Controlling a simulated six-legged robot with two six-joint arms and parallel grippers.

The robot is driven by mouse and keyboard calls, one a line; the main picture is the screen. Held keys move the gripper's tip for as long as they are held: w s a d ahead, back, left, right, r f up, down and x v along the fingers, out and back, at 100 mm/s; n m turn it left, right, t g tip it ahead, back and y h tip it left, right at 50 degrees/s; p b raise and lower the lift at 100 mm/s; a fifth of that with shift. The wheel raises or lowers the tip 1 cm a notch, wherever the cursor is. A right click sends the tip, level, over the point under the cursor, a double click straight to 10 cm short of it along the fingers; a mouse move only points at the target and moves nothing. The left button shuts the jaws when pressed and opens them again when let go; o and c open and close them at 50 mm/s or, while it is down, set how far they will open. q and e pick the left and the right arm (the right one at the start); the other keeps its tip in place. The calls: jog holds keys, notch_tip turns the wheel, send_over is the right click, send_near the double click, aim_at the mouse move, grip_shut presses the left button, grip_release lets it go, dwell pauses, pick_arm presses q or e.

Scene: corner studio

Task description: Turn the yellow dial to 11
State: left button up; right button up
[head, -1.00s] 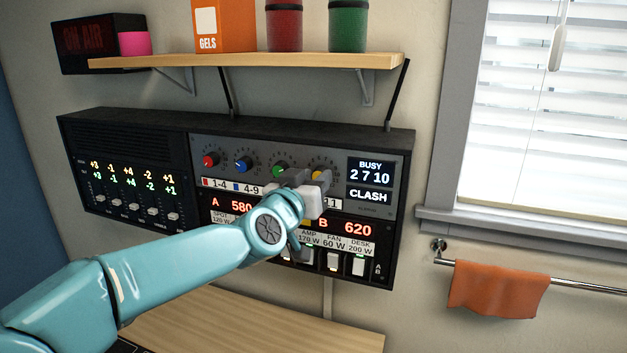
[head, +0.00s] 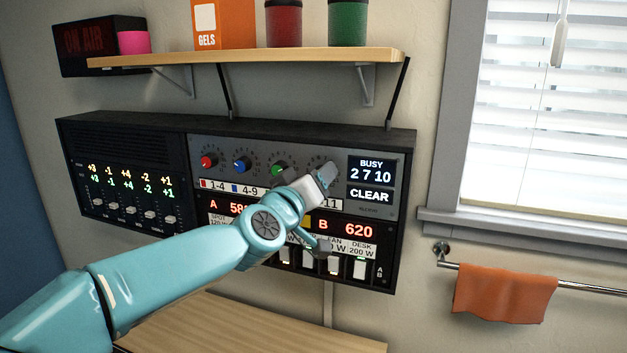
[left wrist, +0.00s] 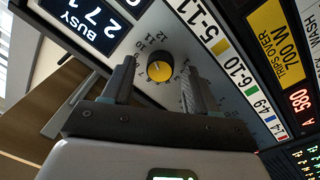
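The yellow dial (left wrist: 160,71) is on the panel in the left wrist view, with numbers around it, among them 10, 11 and 12. A short dark mark on its face points toward that group; the exact number is hard to read. My left gripper (left wrist: 156,82) has one finger on each side of the dial, with gaps between fingers and dial. In the head view my left gripper (head: 325,175) is in front of the panel's upper right and hides the dial. The display (head: 370,180) reads BUSY 2 7 10 and CLEAR. My right gripper is not in view.
Red (head: 208,161), blue (head: 242,164) and green (head: 278,170) dials sit left of my gripper. Below are red readouts and switches (head: 359,268). A shelf (head: 250,58) with containers hangs above. An orange towel (head: 505,292) hangs on a rail at right.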

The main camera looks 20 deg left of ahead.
pick_arm(q)
jog(key=s+a, duration=0.1)
jog(key=s, duration=1.5)
jog(key=shift+s+a+f+b, duration=0.15)
jog(key=shift+a+f+b, duration=0.1)
jog(key=shift+b, duration=0.1)
jog(key=shift+s, duration=0.1)
